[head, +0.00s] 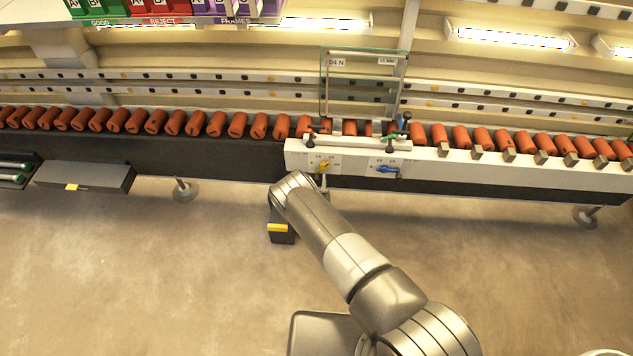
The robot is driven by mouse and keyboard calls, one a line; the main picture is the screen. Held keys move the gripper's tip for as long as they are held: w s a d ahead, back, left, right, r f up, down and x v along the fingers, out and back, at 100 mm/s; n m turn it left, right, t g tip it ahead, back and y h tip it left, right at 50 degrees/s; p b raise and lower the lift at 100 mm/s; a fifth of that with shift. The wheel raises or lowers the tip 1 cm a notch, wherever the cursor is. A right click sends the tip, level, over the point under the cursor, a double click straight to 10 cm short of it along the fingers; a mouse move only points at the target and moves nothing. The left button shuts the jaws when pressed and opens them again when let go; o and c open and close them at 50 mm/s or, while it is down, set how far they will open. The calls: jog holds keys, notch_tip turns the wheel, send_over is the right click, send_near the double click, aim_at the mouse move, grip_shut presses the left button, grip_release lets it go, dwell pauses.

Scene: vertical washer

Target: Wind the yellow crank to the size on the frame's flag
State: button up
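The yellow crank (323,167) sits on the left of the pale machine front panel (350,163), with small numbers around it that are too blurred to read. A blue crank (387,169) is to its right. The glass frame (362,108) stands upright above the panel. Its left flag (336,62) seems to read 04 N; its right flag (387,61) ends in MM, but its number is unclear. My arm reaches up from below, its wrist just lower left of the yellow crank. My gripper's fingers cannot be made out, nor whether they touch the crank.
A row of orange cylinders (175,122) runs along the line behind the panel. Coloured bins (165,8) stand at upper left. A grey box (88,177) is at left. A dark block with a yellow band (280,233) shows beside my wrist. The floor in front is clear.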

jog(key=s, duration=1)
jog(key=shift+s, duration=0.4)
